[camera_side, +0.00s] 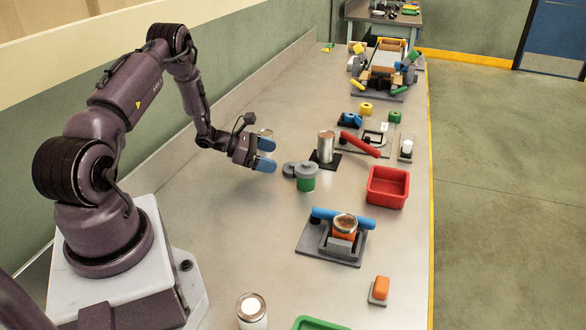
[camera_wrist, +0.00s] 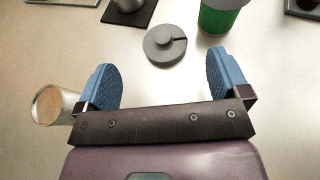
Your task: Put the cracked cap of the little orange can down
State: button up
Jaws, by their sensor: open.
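A little orange can (camera_side: 344,236) stands in a dark grey fixture (camera_side: 318,247), with a silver rim and brownish top. Whether a cap is on it I cannot tell. A round grey cap (camera_side: 290,169) lies on the table beside a green can (camera_side: 306,183). In the wrist view the cap (camera_wrist: 163,46) has a central knob and a dark slit to its edge; the green can (camera_wrist: 221,20) is to its right. My gripper (camera_side: 268,154) has blue fingers, spread apart and empty, to the left of the cap. In the wrist view the cap lies beyond the fingertips of my gripper (camera_wrist: 162,72).
A metal can (camera_wrist: 48,104) stands close outside my left finger in the wrist view. A blue bar (camera_side: 340,219) lies across the fixture. A tall tin (camera_side: 326,146), a red bin (camera_side: 387,187) and an orange block (camera_side: 381,287) stand rightward. The table's front-left middle is clear.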

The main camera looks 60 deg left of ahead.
aim_at(294, 163)
jog(key=x, duration=0.5)
jog(key=shift+w+d+f, duration=0.2)
jog(key=shift+w+d, duration=0.05)
jog(key=c, duration=1)
jog(key=shift+c, duration=0.2)
jog(key=shift+r, duration=0.1)
